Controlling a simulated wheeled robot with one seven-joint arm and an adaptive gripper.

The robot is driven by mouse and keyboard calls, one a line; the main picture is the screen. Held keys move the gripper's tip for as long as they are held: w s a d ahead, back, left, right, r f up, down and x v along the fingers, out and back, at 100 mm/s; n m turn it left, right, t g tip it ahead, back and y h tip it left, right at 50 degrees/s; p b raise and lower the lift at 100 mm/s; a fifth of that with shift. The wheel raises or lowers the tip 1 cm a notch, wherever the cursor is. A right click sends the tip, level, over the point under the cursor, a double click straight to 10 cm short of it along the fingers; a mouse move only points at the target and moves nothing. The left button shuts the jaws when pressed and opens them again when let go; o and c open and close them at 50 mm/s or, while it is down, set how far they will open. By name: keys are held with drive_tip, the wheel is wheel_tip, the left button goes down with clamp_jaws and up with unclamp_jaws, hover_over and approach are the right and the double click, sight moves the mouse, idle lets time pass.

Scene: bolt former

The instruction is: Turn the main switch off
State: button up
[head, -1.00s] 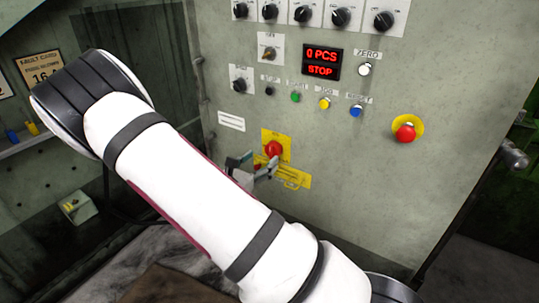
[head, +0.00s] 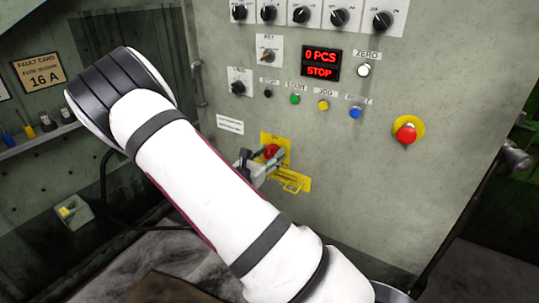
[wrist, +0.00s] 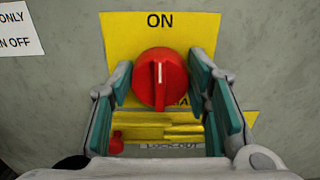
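The main switch is a red round knob (wrist: 160,79) on a yellow plate (wrist: 120,30). Its white mark points up at the word ON. In the head view the knob (head: 271,151) is low on the grey panel, partly covered by my gripper (head: 262,164). In the wrist view my gripper (wrist: 161,78) is open, with one teal-padded finger on each side of the knob. Gaps show between the pads and the knob. The lower part of the plate's lettering is hidden behind the knob.
A yellow lock-out bracket (wrist: 150,126) with a small red piece (wrist: 116,143) sits below the knob. A red emergency button (head: 406,134) is to the right. The display (head: 320,64) reads 0 PCS, STOP. Several buttons and selectors sit above.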

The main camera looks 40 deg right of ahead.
drive_tip(key=shift+r+n+p, duration=0.1)
drive_tip(key=shift+n+p, duration=0.3)
drive_tip(key=shift+p, duration=0.3)
drive_tip(key=n+p, duration=0.3)
drive_tip(key=p, duration=0.1)
drive_tip(key=shift+r, duration=0.1)
drive_tip(key=n+p, duration=0.4)
drive_tip(key=shift+w, duration=0.15)
drive_tip(key=n+p, duration=0.1)
drive_tip(key=n, duration=0.2)
drive_tip(key=n+p, duration=0.1)
drive_tip(key=n, duration=0.1)
drive_tip(key=shift+w+a+f+p, duration=0.1)
drive_tip(key=shift+f+p, duration=0.15)
drive_tip(key=shift+p, duration=0.1)
drive_tip(key=n+p, duration=0.1)
drive_tip(key=n, duration=0.4)
drive_tip(key=shift+f, duration=0.2)
drive_tip(key=o, duration=1.1)
drive_tip(key=shift+o, duration=0.2)
